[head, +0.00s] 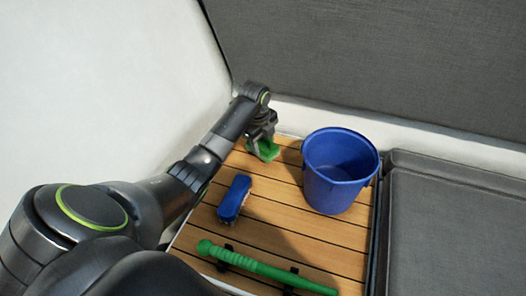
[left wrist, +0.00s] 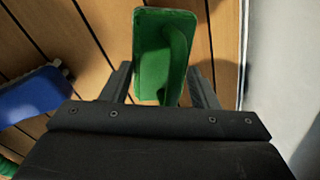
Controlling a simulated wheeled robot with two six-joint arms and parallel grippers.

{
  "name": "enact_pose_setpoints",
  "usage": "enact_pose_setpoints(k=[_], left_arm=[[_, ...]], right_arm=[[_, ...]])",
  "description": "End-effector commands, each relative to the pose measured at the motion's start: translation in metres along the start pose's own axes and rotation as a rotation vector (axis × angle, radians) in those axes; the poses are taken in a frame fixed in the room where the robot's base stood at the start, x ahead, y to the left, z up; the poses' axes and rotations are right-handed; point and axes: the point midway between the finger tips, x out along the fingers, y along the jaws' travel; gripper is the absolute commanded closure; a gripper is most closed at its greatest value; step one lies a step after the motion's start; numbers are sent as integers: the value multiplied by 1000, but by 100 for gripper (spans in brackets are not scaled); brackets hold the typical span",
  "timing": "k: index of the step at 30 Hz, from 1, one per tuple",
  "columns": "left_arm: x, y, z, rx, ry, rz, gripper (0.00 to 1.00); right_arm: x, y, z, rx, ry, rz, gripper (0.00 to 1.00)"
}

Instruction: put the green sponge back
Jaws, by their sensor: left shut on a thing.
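The green sponge (head: 268,151) is at the far end of the wooden slatted deck, left of the blue bucket. My left gripper (head: 262,139) is shut on it from above. In the left wrist view the green sponge (left wrist: 163,45) stands out between the two dark fingers of my left gripper (left wrist: 163,88). I cannot tell whether the sponge touches the deck. My right gripper is not in view.
The blue bucket (head: 325,190) stands upright on the wooden deck (head: 270,207). A blue brush (head: 234,198) lies nearer, and a green ribbed handle (head: 260,266) lies along the front. White walls and a grey cushion (head: 455,225) border the deck.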

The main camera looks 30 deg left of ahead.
Motion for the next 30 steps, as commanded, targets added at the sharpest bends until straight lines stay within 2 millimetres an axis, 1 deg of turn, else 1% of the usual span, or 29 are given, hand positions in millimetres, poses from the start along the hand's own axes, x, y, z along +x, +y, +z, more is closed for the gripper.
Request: enact_pose_setpoints(k=[1,3,6,9,15,16,21,30], left_arm=[[8,2,-1,0,2,2,67],[18,4,-1,-1,3,3,67],[30,6,-1,0,2,3,67],[34,6,0,1,0,1,67],[35,7,0,0,0,2,67],[35,7,0,0,0,2,42],[35,7,0,0,0,2,20],[33,6,0,0,0,1,20]], right_arm=[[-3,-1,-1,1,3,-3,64],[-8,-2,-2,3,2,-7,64],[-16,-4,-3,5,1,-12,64],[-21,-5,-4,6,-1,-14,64],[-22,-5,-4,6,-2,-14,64],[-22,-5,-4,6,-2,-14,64],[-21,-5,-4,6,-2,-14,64],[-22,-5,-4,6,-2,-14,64]])
